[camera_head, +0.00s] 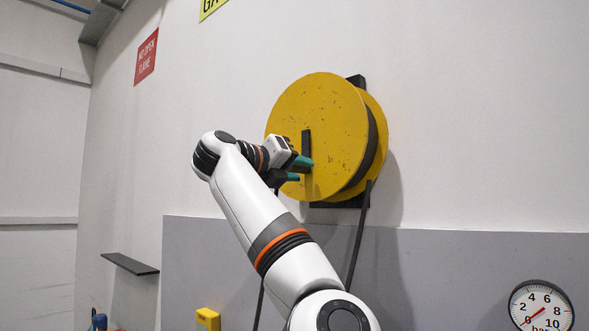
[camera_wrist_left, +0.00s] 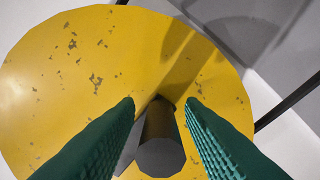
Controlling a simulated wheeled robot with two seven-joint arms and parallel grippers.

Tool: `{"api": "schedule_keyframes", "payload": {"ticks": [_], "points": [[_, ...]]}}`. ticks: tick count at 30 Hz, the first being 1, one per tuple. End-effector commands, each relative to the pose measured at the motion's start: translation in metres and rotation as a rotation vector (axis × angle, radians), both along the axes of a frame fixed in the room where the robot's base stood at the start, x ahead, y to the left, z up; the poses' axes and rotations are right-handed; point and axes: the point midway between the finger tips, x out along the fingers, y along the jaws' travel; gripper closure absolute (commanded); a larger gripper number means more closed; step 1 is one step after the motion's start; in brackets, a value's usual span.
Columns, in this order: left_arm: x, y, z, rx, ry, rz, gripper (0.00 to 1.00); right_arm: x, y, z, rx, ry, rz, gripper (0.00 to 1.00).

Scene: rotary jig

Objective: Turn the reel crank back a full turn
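The yellow reel (camera_head: 330,115) is mounted on the wall, its round face towards me. Its dark crank arm (camera_head: 306,145) stands upright on that face. In the left wrist view, the dark grey cylindrical crank handle (camera_wrist_left: 160,150) points towards the camera, in front of the yellow reel face (camera_wrist_left: 60,75). My left gripper (camera_head: 298,170) is at the lower part of the crank. Its green fingers (camera_wrist_left: 160,102) are open, one on each side of the handle, with visible gaps to it. My right gripper is not in view.
A dark hose (camera_head: 358,235) hangs from the reel down the wall. A pressure gauge (camera_head: 541,308) is at the lower right and a small dark shelf (camera_head: 131,264) at the left. A yellow box (camera_head: 208,319) shows at the bottom. The wall right of the reel is clear.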

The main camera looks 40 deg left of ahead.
Motion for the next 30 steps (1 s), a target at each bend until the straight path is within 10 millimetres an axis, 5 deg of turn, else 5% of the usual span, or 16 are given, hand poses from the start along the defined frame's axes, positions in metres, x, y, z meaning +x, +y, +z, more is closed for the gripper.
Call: {"api": "schedule_keyframes", "payload": {"ticks": [13,30], "points": [[-0.012,0.001,0.0,0.002,-0.007,0.003,0.59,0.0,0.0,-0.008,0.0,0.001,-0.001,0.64],[-0.114,0.002,0.001,0.003,-0.007,0.001,0.59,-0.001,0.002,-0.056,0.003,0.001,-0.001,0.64]]}}
